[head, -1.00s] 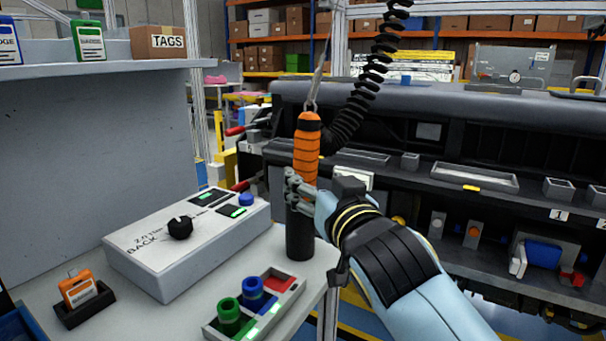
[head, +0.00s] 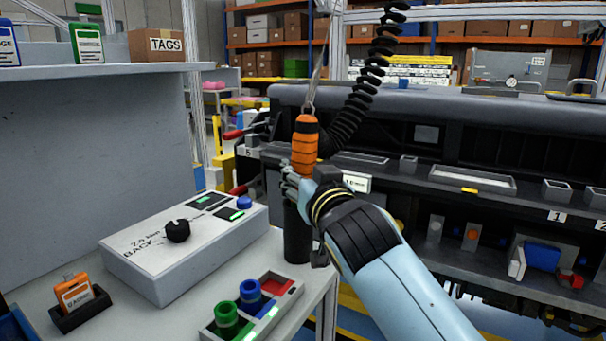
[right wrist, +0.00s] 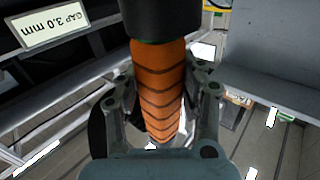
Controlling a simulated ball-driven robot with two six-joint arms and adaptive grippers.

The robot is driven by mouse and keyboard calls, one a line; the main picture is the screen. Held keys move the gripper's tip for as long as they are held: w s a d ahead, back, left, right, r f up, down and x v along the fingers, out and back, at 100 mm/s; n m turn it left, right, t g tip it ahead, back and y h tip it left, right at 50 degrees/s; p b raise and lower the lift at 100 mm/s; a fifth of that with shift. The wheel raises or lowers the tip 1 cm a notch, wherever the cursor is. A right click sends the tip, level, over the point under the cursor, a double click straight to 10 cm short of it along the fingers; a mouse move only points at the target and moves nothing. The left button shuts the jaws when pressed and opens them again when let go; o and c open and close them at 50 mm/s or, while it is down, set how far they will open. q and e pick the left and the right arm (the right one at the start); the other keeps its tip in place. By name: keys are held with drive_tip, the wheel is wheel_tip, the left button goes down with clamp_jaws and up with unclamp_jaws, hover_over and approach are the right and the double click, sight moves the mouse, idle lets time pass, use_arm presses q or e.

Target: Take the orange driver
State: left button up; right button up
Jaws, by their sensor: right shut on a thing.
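The orange driver (head: 305,145) hangs upright from a cord, with an orange ribbed grip above and a black lower body. My right gripper (head: 291,184) is shut around it, near where the orange part meets the black part. In the right wrist view the orange grip (right wrist: 158,92) lies between the two fingers of my right gripper (right wrist: 166,105). The fingers hide part of the driver in the head view. My left gripper is in neither view.
A white controller box (head: 185,245) with a black knob stands on the bench left of the driver. A socket tray (head: 283,288) and an orange badge in a holder (head: 75,292) are in front. The dashboard module (head: 450,130) fills the right. A black coiled hose (head: 365,85) hangs behind.

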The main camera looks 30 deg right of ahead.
clamp_jaws()
drive_tip(key=shift+r, duration=0.1)
